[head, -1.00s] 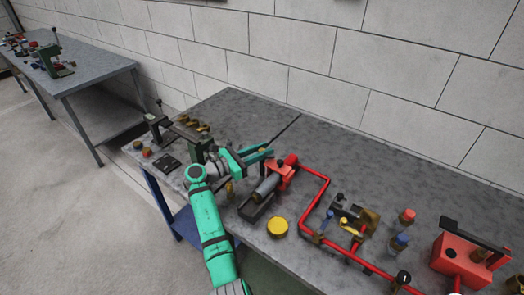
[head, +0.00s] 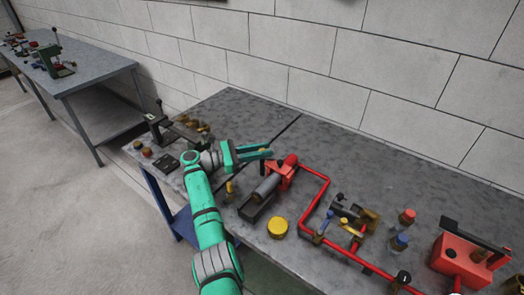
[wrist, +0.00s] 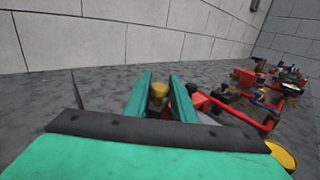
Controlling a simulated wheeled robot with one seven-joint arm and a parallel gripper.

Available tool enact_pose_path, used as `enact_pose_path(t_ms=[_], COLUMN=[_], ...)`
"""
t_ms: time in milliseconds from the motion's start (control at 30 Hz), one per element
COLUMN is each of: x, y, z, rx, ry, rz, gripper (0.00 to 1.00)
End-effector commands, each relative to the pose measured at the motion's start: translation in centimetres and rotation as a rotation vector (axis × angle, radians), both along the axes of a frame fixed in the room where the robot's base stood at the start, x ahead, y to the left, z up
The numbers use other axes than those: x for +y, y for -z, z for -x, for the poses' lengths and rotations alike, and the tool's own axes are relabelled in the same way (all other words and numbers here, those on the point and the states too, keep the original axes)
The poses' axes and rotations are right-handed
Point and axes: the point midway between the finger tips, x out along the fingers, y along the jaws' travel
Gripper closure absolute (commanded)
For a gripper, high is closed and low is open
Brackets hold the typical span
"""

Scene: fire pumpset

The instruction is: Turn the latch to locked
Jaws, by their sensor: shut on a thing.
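My gripper (head: 266,147) is over the grey bench, just left of the red pump end. I cannot tell for certain which part is the latch, or whether the held piece is fixed to anything.
Right of my gripper stand a red-ended grey cylinder (head: 266,187) and a red pipe (head: 314,212). A yellow round cap (head: 278,228) lies in front. A dark clamp-like device (head: 160,126) stands at the left. The bench behind, towards the wall, is clear.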

Motion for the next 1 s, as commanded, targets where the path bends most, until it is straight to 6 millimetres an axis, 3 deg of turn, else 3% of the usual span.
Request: enact_pose_path(t_ms=[300,333,400,733,1000], x=[0.1,0.1,0.1,0.4,4.0], y=[0.2,0.2,0.2,0.1,0.1], z=[0.0,0.0,0.0,0.1,1.1], rx=[0.003,0.003,0.003,0.001,0.002], ry=[-0.003,-0.003,-0.002,-0.002,-0.003], rz=[-0.002,-0.002,-0.002,-0.001,-0.001], gripper=[0.99,0.7,0.6,0.6,0.6])
